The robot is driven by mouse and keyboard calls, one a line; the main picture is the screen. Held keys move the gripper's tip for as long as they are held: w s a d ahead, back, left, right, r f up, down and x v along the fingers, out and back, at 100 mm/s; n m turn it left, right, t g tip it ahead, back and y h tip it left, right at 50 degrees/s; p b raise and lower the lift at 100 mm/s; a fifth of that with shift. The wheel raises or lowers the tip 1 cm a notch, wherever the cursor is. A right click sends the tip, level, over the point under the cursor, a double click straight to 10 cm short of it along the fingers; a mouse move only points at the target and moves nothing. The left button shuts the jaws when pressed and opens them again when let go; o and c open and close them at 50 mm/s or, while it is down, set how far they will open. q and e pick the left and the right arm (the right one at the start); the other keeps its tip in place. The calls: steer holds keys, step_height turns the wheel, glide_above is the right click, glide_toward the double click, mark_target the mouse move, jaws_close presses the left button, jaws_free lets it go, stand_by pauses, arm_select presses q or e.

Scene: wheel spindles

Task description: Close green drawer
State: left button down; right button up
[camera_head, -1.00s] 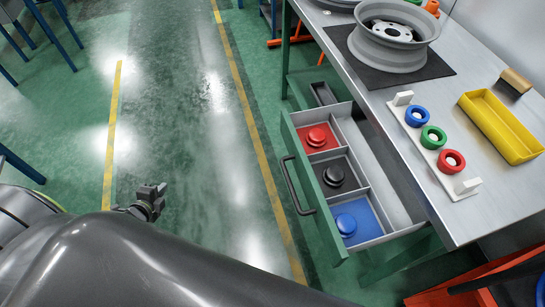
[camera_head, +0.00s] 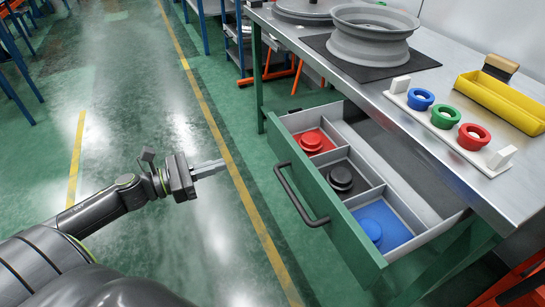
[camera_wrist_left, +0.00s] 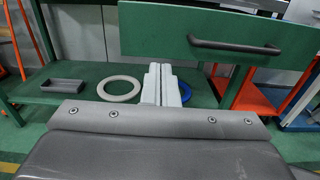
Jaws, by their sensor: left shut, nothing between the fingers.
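The green drawer (camera_head: 338,221) is pulled out from under the metal workbench. Its dark handle (camera_head: 291,196) is on the green front panel, which also shows in the left wrist view (camera_wrist_left: 218,40). In its compartments lie a red knob-shaped part (camera_head: 312,141), a black one (camera_head: 341,178) and a blue one (camera_head: 371,229). My left gripper (camera_head: 222,167) is shut and empty, left of the drawer front and apart from it. In the left wrist view its fingers (camera_wrist_left: 161,72) are together, below and left of the handle. My right gripper is not in view.
The workbench top (camera_head: 440,110) holds a grey wheel rim (camera_head: 372,35), a white holder with blue, green and red rings (camera_head: 445,118) and a yellow tray (camera_head: 500,102). A lower shelf (camera_wrist_left: 60,100) holds a pale ring (camera_wrist_left: 121,89). The floor left of the drawer is clear.

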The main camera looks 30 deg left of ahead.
arm_select(q)
steer(key=x, duration=0.2)
steer(key=p, duration=0.1)
glide_toward(279, 146)
steer(key=x, duration=0.6)
steer(key=shift+w+d+f, duration=0.1)
steer(key=shift+w+d, duration=0.15)
steer(key=shift+w, duration=0.1)
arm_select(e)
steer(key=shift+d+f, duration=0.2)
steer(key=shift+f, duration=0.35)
